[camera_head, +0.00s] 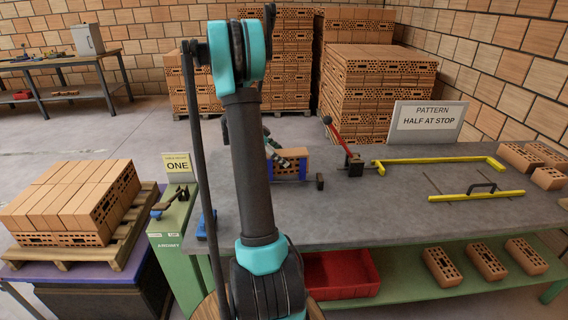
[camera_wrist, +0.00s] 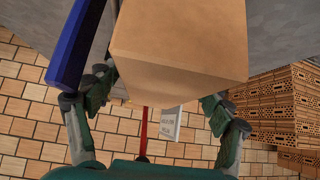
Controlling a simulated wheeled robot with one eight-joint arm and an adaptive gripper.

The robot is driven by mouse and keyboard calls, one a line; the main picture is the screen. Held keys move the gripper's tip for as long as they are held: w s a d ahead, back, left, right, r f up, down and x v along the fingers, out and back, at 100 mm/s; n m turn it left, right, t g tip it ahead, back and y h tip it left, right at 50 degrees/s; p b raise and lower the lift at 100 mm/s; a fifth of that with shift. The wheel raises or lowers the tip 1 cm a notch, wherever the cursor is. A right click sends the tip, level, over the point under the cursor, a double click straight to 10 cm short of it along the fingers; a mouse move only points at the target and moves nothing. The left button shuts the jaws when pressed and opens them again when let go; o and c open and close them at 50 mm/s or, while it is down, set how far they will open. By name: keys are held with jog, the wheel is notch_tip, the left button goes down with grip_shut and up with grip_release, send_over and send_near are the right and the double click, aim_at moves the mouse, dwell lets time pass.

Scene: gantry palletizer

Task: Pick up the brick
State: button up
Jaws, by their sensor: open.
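My gripper (camera_wrist: 158,90) is open, with one finger on either side of the brick. I cannot tell whether either finger touches it. A blue bar (camera_wrist: 75,48) runs beside the left finger. In the head view my gripper (camera_head: 281,153) is partly hidden by my arm.
A red-handled lever (camera_head: 337,139) stands right of the brick. Yellow bars (camera_head: 440,161) and loose bricks (camera_head: 520,157) lie farther right on the worktop. A loaded pallet (camera_head: 118,250) stands at left. A red bin (camera_head: 340,274) sits on the green shelf below.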

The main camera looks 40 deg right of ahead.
aim_at(291, 162)
jog(key=shift+x, duration=2.55)
jog(key=c, duration=1.8)
